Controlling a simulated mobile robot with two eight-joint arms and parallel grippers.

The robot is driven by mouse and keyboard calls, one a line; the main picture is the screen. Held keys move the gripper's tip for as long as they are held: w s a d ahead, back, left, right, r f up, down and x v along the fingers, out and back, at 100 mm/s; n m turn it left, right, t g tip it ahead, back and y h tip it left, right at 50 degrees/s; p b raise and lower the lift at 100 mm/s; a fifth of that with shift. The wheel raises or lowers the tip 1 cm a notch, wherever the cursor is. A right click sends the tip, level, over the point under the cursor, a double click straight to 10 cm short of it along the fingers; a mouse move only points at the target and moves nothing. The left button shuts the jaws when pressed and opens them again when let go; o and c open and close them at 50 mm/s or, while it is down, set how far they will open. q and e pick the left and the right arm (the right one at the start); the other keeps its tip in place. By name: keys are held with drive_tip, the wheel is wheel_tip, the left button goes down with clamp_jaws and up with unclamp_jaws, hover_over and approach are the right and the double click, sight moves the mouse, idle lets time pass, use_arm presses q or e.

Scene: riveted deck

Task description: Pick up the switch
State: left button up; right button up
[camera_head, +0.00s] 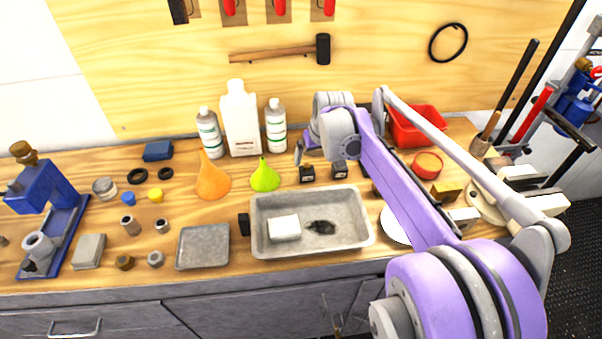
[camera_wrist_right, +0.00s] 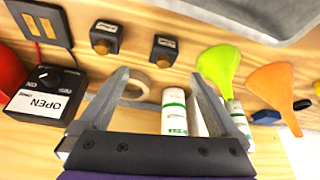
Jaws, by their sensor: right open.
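No part is plainly marked as the switch. Two small black boxes with brass-coloured tops, (camera_head: 307,173) and (camera_head: 339,170), stand side by side behind the grey tray; they also show in the right wrist view, (camera_wrist_right: 105,38) and (camera_wrist_right: 166,50). That view also has a black box with a knob and an OPEN label (camera_wrist_right: 45,92) at left, and a dark box with two yellow rectangles (camera_wrist_right: 40,24). My right gripper (camera_head: 301,152) is above the bench just behind the small boxes, partly hidden by its wrist. Its fingers (camera_wrist_right: 158,82) are apart with nothing held. My left gripper is out of view.
A grey tray (camera_head: 262,243) holds a white block (camera_head: 285,228) and a dark lump. Green (camera_head: 265,177) and orange (camera_head: 212,180) funnels and several bottles (camera_head: 240,122) stand close left of the gripper. A red bin (camera_head: 415,128) is at right, partly behind my arm.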

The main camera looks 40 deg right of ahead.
sight(308, 166)
drive_tip(key=x, duration=0.3)
drive_tip(key=shift+x, duration=3.1)
drive_tip(key=shift+w+a, duration=0.15)
drive_tip(key=shift+a, duration=0.1)
drive_tip(key=shift+c, duration=0.2)
drive_tip(key=shift+r, duration=0.1)
clamp_jaws()
